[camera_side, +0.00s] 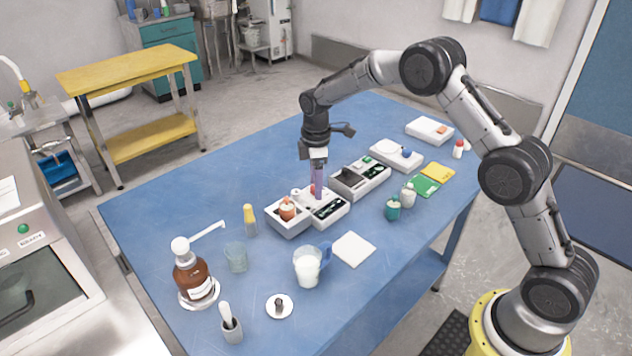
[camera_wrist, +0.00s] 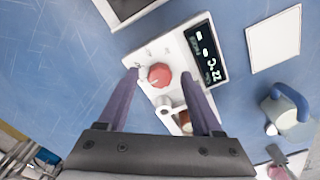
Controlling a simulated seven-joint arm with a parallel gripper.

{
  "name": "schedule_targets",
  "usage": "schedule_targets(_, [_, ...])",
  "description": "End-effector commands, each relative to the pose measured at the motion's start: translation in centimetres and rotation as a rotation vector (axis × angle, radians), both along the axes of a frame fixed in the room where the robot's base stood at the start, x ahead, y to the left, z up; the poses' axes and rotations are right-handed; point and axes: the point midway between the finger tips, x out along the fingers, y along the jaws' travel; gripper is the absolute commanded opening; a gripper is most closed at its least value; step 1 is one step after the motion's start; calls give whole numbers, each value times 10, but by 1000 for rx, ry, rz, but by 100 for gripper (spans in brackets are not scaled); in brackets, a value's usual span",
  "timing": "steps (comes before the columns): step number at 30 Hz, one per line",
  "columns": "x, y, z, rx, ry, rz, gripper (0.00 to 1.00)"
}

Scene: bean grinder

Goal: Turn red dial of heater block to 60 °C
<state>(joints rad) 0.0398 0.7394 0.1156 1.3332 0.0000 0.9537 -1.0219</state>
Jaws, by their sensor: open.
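The white heater block (camera_wrist: 175,48) lies under my gripper in the wrist view. Its red dial (camera_wrist: 159,75) appears between my two purple fingers, with a gap on both sides. The dark display (camera_wrist: 207,55) beside the dial shows white characters that look like 22 °C, seen rotated. My gripper (camera_wrist: 159,77) is open, pointing down over the dial; I cannot tell how far its tips reach down around it. In the side view, my gripper (camera_side: 318,194) is at the heater block (camera_side: 333,212), and its fingers mostly hide the dial.
An orange-brown vessel (camera_side: 287,209) sits in the block's near-left part. A grey device (camera_side: 360,178) stands just behind.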

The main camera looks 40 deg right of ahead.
Motion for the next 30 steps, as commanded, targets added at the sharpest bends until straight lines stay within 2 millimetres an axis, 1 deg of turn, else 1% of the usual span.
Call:
schedule_targets(2, [0, 0, 0, 0, 0, 0, 65])
schedule_targets(3, [0, 0, 0, 0, 0, 0, 58])
schedule_targets(11, [0, 0, 0, 0, 0, 0, 11])
schedule_targets(12, [0, 0, 0, 0, 0, 0, 4])
schedule_targets(13, [0, 0, 0, 0, 0, 0, 0])
schedule_targets(23, [0, 0, 1, -1, -1, -19, 0])
schedule_targets(30, [0, 0, 1, 0, -1, -126, 0])
